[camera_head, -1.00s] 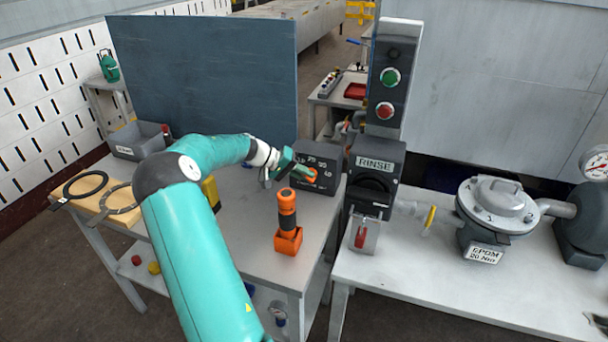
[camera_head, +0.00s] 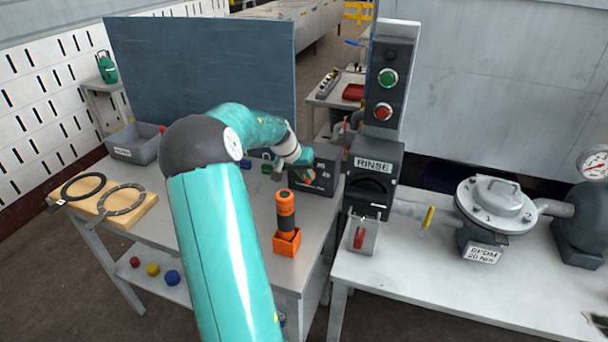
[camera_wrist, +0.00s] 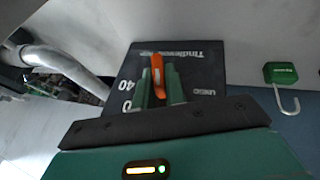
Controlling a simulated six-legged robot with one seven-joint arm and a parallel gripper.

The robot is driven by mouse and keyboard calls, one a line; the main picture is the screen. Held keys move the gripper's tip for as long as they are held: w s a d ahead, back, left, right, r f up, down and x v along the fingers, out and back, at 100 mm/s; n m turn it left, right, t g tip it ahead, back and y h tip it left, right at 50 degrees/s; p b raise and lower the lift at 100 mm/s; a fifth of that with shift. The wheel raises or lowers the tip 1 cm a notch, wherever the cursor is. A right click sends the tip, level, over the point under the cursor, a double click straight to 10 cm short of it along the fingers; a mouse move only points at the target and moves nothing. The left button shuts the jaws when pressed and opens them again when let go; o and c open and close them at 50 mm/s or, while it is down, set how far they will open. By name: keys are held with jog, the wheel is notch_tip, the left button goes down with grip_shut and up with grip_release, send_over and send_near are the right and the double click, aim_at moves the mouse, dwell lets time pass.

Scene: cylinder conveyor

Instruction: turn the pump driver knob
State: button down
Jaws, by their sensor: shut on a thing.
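The pump driver is a dark box (camera_head: 326,176) with white dial numbers, standing at the right end of the left bench. Its orange knob (camera_wrist: 158,72) shows in the wrist view as an upright bar in front of the dark face. My gripper (camera_wrist: 160,88) is shut on the knob, with a green finger on either side of it. In the head view my gripper (camera_head: 302,160) reaches the box's face from the left and hides most of the knob. Part of the dial is hidden by the fingers.
An orange and black tool (camera_head: 285,205) stands in an orange holder in front of the box. A tall RINSE unit (camera_head: 375,165) stands close on the right. A blue panel (camera_head: 200,75) rises behind the bench. Rings on a wooden board (camera_head: 135,212) lie at left.

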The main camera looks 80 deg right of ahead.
jog(key=shift+s+m+t, duration=0.15)
jog(key=shift+t, duration=0.6)
jog(key=shift+s+m+t, duration=0.15)
jog(key=shift+t, duration=0.6)
jog(key=c, duration=1.4)
grip_release()
jog(key=shift+c, duration=0.2)
jog(key=v, duration=1.4)
jog(key=shift+a, duration=0.2)
jog(key=shift+f, duration=0.2)
